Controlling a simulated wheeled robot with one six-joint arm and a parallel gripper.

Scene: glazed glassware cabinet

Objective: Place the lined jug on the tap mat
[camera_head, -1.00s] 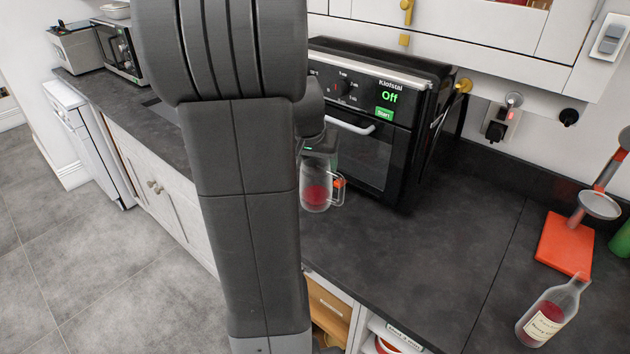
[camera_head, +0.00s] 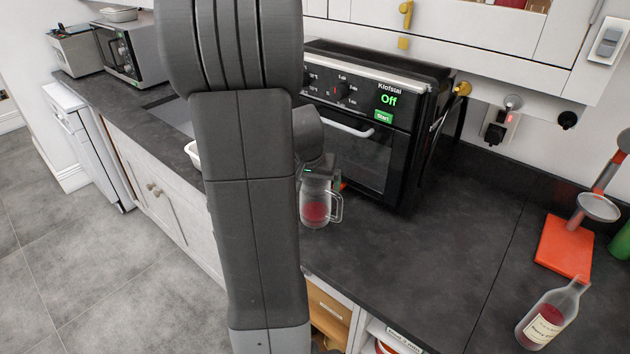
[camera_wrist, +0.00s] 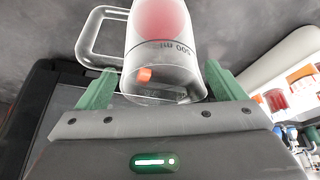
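The lined jug (camera_head: 315,208) is clear, with a handle and red contents. It is upright in front of the oven, over the dark counter. In the wrist view the jug (camera_wrist: 160,50) shows a dark line and "500 ml" mark, between the green fingers of my gripper (camera_wrist: 163,82). My gripper (camera_head: 320,168) appears shut on it; a small gap shows beside the left finger. I cannot tell how high the jug is above the counter. No tap shows, and I cannot pick out the tap mat with certainty.
The black oven (camera_head: 365,130) stands close behind the jug. At right are a labelled bottle (camera_head: 552,315) and an orange base (camera_head: 565,240) with a post and round dish. The counter (camera_head: 430,260) between is clear. A white container (camera_head: 193,153) is partly hidden by my arm.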

